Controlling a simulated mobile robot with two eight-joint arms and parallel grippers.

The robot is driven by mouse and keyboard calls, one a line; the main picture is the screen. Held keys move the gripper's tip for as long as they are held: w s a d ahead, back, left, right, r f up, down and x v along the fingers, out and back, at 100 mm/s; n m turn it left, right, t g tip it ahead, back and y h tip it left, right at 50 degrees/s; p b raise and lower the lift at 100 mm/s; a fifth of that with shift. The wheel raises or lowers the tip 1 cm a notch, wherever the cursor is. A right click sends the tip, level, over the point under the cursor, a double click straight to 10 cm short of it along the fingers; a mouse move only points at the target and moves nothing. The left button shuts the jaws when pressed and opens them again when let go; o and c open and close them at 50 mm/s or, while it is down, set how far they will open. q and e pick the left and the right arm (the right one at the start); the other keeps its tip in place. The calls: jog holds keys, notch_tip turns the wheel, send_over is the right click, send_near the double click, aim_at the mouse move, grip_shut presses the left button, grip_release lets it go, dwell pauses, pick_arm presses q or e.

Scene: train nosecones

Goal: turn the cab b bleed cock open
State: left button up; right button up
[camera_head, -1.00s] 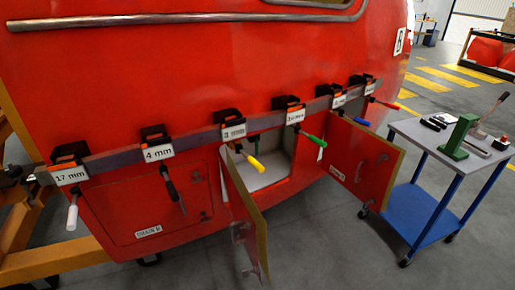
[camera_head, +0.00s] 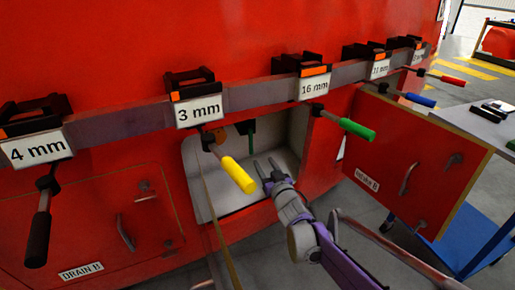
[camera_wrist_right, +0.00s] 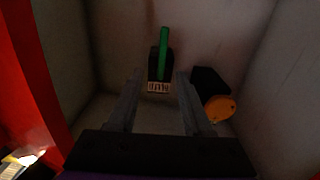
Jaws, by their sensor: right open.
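The cock with a green lever (camera_wrist_right: 164,45) stands upright on a dark body at the back of the open compartment, in the right wrist view. A small pale label (camera_wrist_right: 158,87) lies below it, too blurred to read. My right gripper (camera_head: 268,167) is open and empty at the compartment (camera_head: 215,193) mouth. In the right wrist view its fingers (camera_wrist_right: 157,98) point at the lever, apart from it. My left gripper is not in view.
A yellow-handled tool (camera_head: 238,174) and a green-handled tool (camera_head: 345,124) hang close to my right gripper. The open Intake B door (camera_head: 412,165) stands at the right. An orange-ended dark part (camera_wrist_right: 220,108) sits right of the cock. A cart (camera_head: 470,124) stands further right.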

aim_at(251, 144)
jog(key=x, duration=0.3)
jog(key=b+x, duration=0.1)
jog(key=x, duration=0.7)
jog(key=shift+a+r+b, duration=0.15)
jog(key=shift+a+b, duration=0.15)
jog(key=shift+b, duration=0.05)
grip_shut()
dwell(0.9)
